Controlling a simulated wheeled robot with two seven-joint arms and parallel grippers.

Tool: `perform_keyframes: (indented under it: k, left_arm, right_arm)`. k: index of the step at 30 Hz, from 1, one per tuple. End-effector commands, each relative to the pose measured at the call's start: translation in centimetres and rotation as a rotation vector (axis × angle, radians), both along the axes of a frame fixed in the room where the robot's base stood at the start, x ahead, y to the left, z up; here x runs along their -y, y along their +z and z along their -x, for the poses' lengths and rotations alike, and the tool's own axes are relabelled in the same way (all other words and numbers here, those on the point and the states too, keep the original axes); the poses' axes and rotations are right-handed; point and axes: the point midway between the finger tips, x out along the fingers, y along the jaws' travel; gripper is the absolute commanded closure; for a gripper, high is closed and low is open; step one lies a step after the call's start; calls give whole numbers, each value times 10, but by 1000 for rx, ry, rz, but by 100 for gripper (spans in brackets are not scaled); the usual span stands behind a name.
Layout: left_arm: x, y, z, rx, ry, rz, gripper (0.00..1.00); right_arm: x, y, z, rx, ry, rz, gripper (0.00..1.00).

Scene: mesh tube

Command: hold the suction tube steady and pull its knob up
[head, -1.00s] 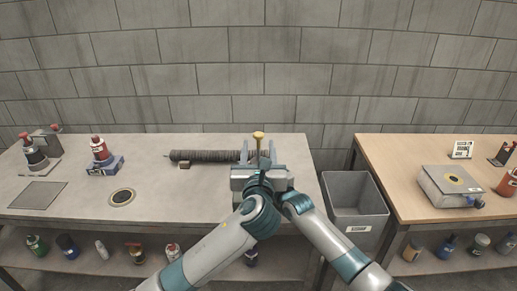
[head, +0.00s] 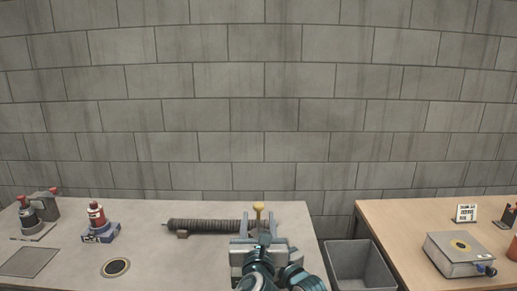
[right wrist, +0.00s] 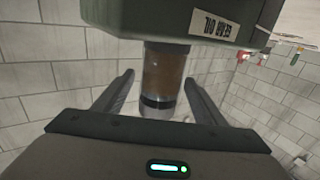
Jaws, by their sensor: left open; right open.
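The ribbed tube lies across the grey bench. The cylinder meets a dark green block (right wrist: 190,18) labelled GEAR OIL. I cannot tell whether the fingers touch it.
On the grey bench (head: 190,275) stand a red-topped bottle on a blue base (head: 98,223), a round dark-centred disc (head: 115,267) and a grey plate (head: 30,262). A scrap bin (head: 358,262) stands right of it. A wooden bench (head: 400,215) holds a grey box (head: 460,256).

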Motion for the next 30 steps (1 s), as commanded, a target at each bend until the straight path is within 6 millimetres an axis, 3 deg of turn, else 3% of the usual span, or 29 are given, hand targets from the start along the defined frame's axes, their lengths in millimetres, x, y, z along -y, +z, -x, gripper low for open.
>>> perform_keyframes:
  k: [15,30]
  left_arm:
    - [0,0,0,0,0,0,55]
    - [0,0,0,0,0,0,55]
  right_arm:
    - [42,-1,64,-2,1,1,36]
    - [47,-1,71,-1,1,1,36]
